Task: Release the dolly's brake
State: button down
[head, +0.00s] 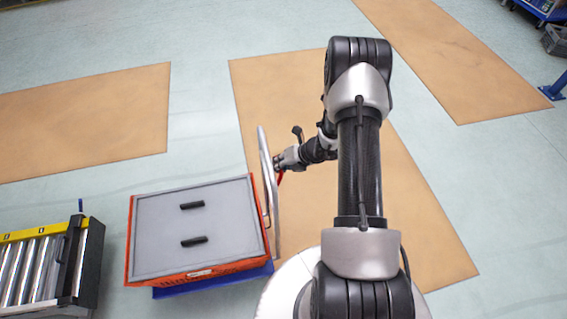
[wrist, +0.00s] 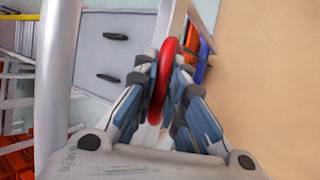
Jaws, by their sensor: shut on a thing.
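The blue dolly (head: 215,282) stands at the lower left of the head view and carries an orange tote (head: 128,240) with a grey lid. Its silver push handle (head: 265,165) rises on the right side; a thick pale bar, seemingly the handle, also shows in the wrist view (wrist: 58,80). My gripper (head: 279,164) is beside the handle. In the wrist view its fingers (wrist: 163,68) are shut on a curved red lever (wrist: 160,85), which looks like the brake. Only a bit of the red lever (head: 279,178) shows in the head view. The lever's lower end is hidden.
A roller conveyor (head: 35,268) with a yellow edge stands left of the tote. Two black grips (head: 192,205) sit on the lid. Tan floor mats (head: 85,120) and open floor lie beyond. A blue rack (head: 540,10) is at the far upper right.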

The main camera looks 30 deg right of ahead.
jog(key=shift+w+a+r+b, duration=0.1)
jog(key=shift+w+a+b, duration=0.15)
jog(key=shift+a, duration=0.3)
jog(key=shift+w+a+r+b, duration=0.1)
jog(key=shift+w+a, duration=0.1)
jog(key=shift+a, duration=0.3)
jog(key=shift+w+r, duration=0.15)
jog(key=shift+w, duration=0.05)
dwell(0.8)
jog(key=c, duration=1.8)
grip_release()
jog(key=shift+s, duration=0.1)
jog(key=shift+o, duration=0.8)
jog(key=shift+s, duration=0.1)
jog(key=v, duration=1.1)
jog(key=shift+s+d+r, duration=0.2)
jog(key=shift+s+d, duration=0.05)
jog(key=shift+s, duration=0.05)
